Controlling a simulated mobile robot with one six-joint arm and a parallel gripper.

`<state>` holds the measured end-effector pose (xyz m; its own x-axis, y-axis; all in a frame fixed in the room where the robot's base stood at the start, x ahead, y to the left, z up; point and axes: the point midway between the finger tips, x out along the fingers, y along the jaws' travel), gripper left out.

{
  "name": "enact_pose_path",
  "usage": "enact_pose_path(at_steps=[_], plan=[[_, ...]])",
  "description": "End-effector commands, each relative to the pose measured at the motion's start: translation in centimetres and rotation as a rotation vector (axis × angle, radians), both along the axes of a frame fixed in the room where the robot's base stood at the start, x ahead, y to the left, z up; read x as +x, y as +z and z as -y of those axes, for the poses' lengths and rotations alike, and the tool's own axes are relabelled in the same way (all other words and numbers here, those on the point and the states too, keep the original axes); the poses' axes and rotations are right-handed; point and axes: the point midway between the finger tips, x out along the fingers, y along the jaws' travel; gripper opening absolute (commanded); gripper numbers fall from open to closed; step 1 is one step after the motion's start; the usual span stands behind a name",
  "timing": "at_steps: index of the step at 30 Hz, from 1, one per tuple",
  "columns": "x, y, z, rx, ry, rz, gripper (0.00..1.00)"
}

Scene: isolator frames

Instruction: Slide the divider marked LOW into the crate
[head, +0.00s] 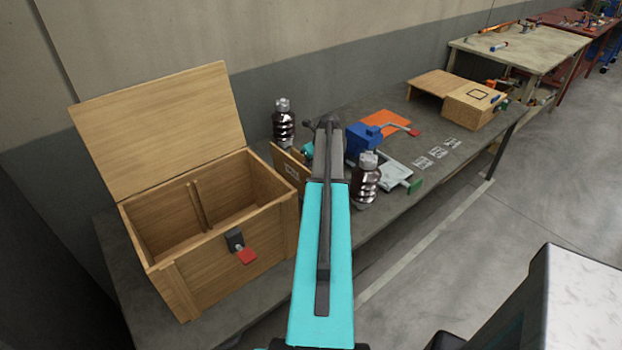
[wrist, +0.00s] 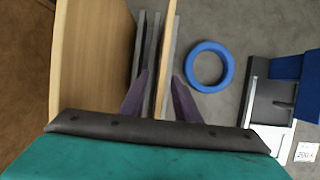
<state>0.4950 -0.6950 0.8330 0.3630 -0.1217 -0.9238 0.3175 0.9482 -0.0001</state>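The open wooden crate (head: 225,262) stands at the left of the bench with its lid (head: 160,130) raised; upright slot strips show inside. A thin wooden divider (head: 290,170) with a small pale label, too small to read, shows just right of the crate, partly hidden by my arm. In the wrist view the divider (wrist: 168,60) appears edge-on between the fingers of my gripper (wrist: 160,75), which looks shut on it. A wooden surface, apparently the crate's side (wrist: 95,60), lies just left of the fingers. My gripper is hidden behind my arm in the head view.
A blue vise (head: 362,140), an orange sheet (head: 387,121) and a wooden box (head: 470,108) lie farther right. A blue ring (wrist: 208,66) lies right of the fingers. Bare bench shows near the pale labels (head: 437,152).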

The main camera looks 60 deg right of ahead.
Motion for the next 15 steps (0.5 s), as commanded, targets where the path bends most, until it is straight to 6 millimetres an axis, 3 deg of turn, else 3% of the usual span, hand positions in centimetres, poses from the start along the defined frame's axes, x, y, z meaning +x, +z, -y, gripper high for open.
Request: enact_pose_path(at_steps=[7,15], plan=[[1.0,-2.1,0.4,0.001,0.001,-0.001,0.29],[1.2,-2.7,0.4,0.0,0.001,0.0,0.29]])
